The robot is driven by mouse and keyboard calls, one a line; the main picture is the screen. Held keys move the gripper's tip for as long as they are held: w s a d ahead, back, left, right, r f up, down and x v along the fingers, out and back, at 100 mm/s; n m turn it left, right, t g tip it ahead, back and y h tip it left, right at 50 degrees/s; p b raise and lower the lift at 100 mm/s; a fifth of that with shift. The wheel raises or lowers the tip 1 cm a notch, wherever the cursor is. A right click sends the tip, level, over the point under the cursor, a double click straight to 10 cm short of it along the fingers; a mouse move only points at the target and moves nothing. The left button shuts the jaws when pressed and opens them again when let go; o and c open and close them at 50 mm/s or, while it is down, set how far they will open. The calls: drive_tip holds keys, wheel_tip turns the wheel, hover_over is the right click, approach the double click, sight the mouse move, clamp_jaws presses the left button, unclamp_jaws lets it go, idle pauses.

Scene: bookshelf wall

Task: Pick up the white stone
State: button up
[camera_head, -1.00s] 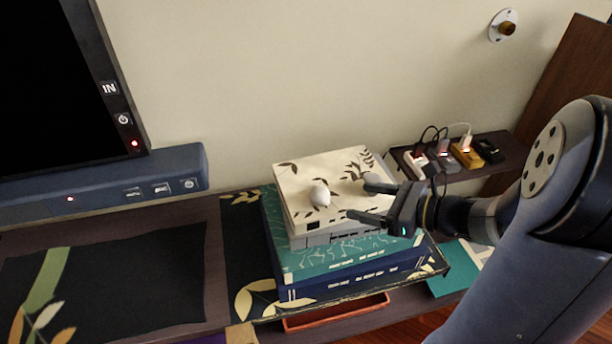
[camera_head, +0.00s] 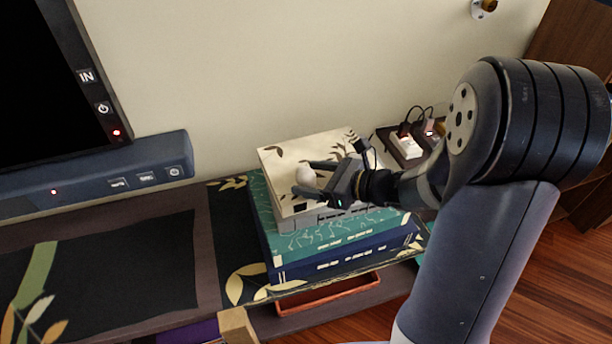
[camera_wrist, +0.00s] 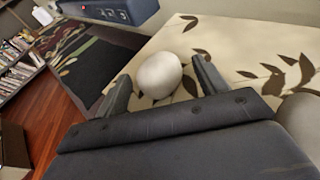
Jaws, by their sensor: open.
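The white stone (camera_head: 306,175) is a smooth, egg-like lump on top of a cream box with a dark leaf pattern (camera_head: 283,160). The box lies on a stack of teal and dark blue books (camera_head: 345,235). My gripper (camera_head: 308,178) is open, with its two fingers reaching in from the right on either side of the stone. In the wrist view the stone (camera_wrist: 160,75) sits between and slightly beyond the fingertips of my gripper (camera_wrist: 163,78). I cannot tell whether either finger touches it.
A black screen (camera_head: 45,80) and a blue soundbar-like bar (camera_head: 110,180) are at the left. The wall is close behind the stack. A small shelf at the right holds plugs (camera_head: 406,147). A reddish tray (camera_head: 325,294) lies below the books.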

drive_tip(key=shift+w+a, duration=0.1)
drive_tip(key=shift+a, duration=0.1)
drive_tip(key=shift+c, duration=0.5)
drive_tip(key=c, duration=1)
